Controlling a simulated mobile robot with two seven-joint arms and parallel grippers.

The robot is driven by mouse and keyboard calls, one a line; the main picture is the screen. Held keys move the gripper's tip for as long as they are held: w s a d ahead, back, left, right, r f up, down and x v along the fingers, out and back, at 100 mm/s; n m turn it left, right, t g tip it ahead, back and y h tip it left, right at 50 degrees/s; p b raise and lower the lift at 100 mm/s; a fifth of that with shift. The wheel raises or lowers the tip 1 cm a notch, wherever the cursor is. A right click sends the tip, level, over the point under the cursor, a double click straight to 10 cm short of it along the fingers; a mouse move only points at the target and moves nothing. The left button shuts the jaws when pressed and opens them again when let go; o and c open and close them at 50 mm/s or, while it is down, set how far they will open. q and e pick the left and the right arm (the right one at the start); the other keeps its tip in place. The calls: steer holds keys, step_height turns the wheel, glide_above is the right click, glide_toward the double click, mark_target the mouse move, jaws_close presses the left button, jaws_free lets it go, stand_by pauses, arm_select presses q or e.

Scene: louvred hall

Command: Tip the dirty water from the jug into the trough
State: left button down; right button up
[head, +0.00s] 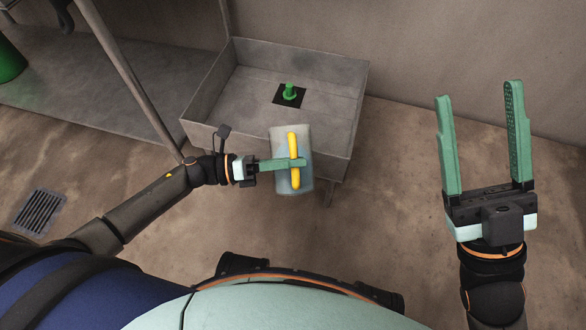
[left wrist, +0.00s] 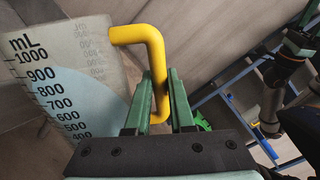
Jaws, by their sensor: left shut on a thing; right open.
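The jug (head: 277,140) is translucent with a yellow handle (head: 293,143) and holds bluish-grey water. It is over the near edge of the grey trough (head: 345,133). My left gripper (head: 296,163) is shut on the yellow handle. In the left wrist view the jug (left wrist: 80,35) shows an mL scale, the water reaching roughly the 800 to 900 marks, and the handle (left wrist: 157,60) lies between the fingers. My right gripper (head: 480,95) is open and empty, right of the trough. The jug's opening is not clearly shown.
A metal post (head: 128,80) rises left of the trough. A floor grate (head: 38,212) and a green object (head: 9,62) are at the left. The floor between trough and right gripper is clear.

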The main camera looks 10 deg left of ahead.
mark_target(292, 139)
arm_select(q)
steer(key=shift+w+a+r+n+p, duration=0.15)
steer(key=shift+w+r+n+p, duration=0.2)
steer(key=shift+r, duration=0.2)
steer(key=shift+w+a+r+n+p, duration=0.15)
steer(key=shift+w+r+n+p, duration=0.1)
steer(key=shift+w+r, duration=0.2)
steer(key=shift+f, duration=0.15)
steer(key=shift+w+a+r+n, duration=0.3)
steer(key=shift+w+r+n, duration=0.05)
steer(key=shift+r+n, duration=0.15)
arm_select(e)
steer(key=shift+r, duration=1.15)
arm_select(q)
steer(key=shift+w+a+r+n+p, duration=0.1)
steer(key=shift+w+r+n+p, duration=0.3)
steer(key=shift+r+p, duration=0.2)
steer(key=shift+f, duration=0.1)
arm_select(e)
steer(key=shift+r, duration=0.45)
arm_select(q)
steer(key=shift+w, duration=0.1)
arm_select(e)
steer(key=shift+r, duration=0.1)
arm_select(q)
steer(key=shift+w+a+r+n+p, duration=0.2)
steer(key=shift+w+r+n+p, duration=0.2)
steer(key=shift+r+n, duration=0.1)
arm_select(e)
steer(key=shift+r, duration=0.3)
